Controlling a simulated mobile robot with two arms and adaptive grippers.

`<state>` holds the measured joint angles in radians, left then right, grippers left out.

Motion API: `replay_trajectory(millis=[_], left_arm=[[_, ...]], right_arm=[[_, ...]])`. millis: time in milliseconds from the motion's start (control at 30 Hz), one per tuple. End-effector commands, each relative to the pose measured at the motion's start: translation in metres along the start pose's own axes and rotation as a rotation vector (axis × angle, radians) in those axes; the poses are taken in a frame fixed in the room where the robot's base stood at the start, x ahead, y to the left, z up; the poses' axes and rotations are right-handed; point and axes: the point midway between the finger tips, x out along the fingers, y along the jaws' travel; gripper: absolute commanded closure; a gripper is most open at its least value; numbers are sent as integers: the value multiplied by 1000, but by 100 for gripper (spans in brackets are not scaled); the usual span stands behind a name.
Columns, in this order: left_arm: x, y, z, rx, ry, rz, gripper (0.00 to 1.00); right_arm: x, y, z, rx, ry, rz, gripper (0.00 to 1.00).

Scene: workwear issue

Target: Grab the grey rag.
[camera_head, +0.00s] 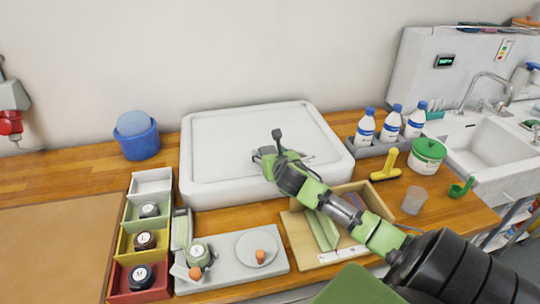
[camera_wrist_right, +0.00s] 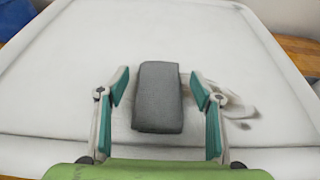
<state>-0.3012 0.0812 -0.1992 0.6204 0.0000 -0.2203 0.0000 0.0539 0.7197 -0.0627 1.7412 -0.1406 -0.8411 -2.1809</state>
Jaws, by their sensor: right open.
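The grey rag (camera_wrist_right: 158,97) is a dark grey folded block in the right wrist view. It lies on the white tray (camera_wrist_right: 60,75), between and a little beyond the teal-padded fingers of my right gripper (camera_wrist_right: 160,84). The fingers are apart, with a gap on each side of the rag. In the head view my right gripper (camera_head: 270,160) is over the white tray (camera_head: 215,140), and I cannot make out the rag there; the gripper seems to hide it. My left gripper is not in view.
A blue tub (camera_head: 139,143) stands left of the tray. Coloured bins (camera_head: 152,183) and a grey board (camera_head: 225,275) are in front. A wooden box (camera_head: 375,198) lies under my right arm. Bottles (camera_head: 365,127) stand at right, before the sink (camera_head: 495,150).

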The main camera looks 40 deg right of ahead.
Motion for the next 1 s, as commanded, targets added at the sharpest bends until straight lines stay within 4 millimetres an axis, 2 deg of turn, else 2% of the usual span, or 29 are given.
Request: replay_trajectory(millis=[133,400,433,567,600,867,1000], left_arm=[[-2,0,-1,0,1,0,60],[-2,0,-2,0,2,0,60],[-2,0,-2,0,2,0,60],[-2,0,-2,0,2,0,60],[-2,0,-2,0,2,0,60],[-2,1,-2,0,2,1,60],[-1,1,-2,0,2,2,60]], right_arm=[[12,1,-1,1,1,1,40],[15,1,-1,-1,0,1,40],[15,1,-1,-1,0,1,43],[14,1,-1,-1,0,1,77],[14,1,-1,-1,0,1,82],[14,1,-1,-1,0,1,82],[11,0,9,-2,-4,1,82]])
